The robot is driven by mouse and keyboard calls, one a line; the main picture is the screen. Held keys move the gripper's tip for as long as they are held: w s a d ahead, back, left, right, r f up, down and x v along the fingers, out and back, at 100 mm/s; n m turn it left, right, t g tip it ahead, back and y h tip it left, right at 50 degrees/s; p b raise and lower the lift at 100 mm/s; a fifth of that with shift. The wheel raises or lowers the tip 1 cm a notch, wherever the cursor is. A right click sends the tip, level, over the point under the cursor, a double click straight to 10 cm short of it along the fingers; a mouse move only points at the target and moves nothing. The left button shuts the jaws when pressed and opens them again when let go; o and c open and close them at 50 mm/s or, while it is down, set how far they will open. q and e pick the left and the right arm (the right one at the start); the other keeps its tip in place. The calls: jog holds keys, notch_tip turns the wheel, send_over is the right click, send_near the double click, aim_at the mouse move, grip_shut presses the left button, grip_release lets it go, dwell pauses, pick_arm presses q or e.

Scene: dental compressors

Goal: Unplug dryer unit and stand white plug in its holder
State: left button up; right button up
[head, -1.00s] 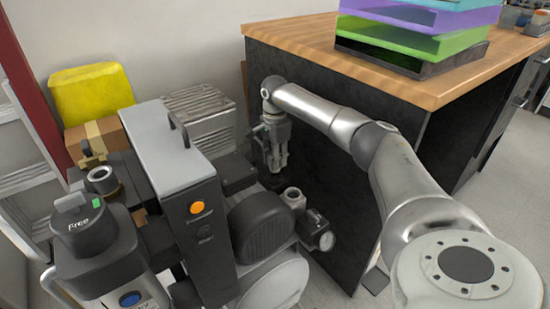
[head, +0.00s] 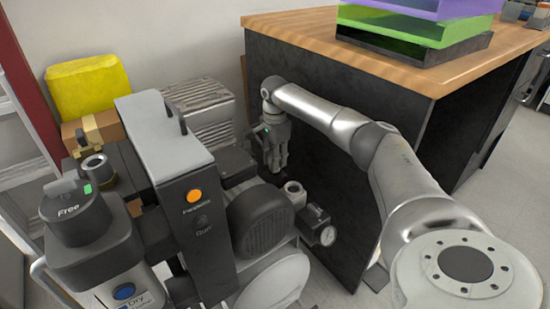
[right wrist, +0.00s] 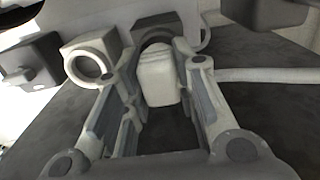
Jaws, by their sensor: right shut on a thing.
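In the right wrist view, a white plug (right wrist: 159,76) sits between the two fingers of my right gripper (right wrist: 158,88), which is shut on it. A dark round opening shows just behind the plug; whether the plug is seated in it I cannot tell. A grey ring-shaped holder (right wrist: 91,62) stands to the left of the plug, empty. In the head view my right gripper (head: 276,163) points down behind the compressor, beside the desk's dark side; the plug is too small to make out there. The dryer unit (head: 95,235), marked "Free" and "Dry", stands at front left. My left gripper is out of view.
A pale cable or tube (right wrist: 268,75) runs right in the wrist view. The compressor's grey housing (head: 165,145), motor (head: 260,220) and pressure gauge (head: 326,236) crowd the space left of and below my gripper. The desk (head: 330,130) stands close on the right.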

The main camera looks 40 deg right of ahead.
jog(key=shift+f+b, duration=0.3)
jog(key=shift+f, duration=0.65)
jog(key=o, duration=1.1)
jog(key=shift+r, duration=0.1)
notch_tip(320, 180, up, 12)
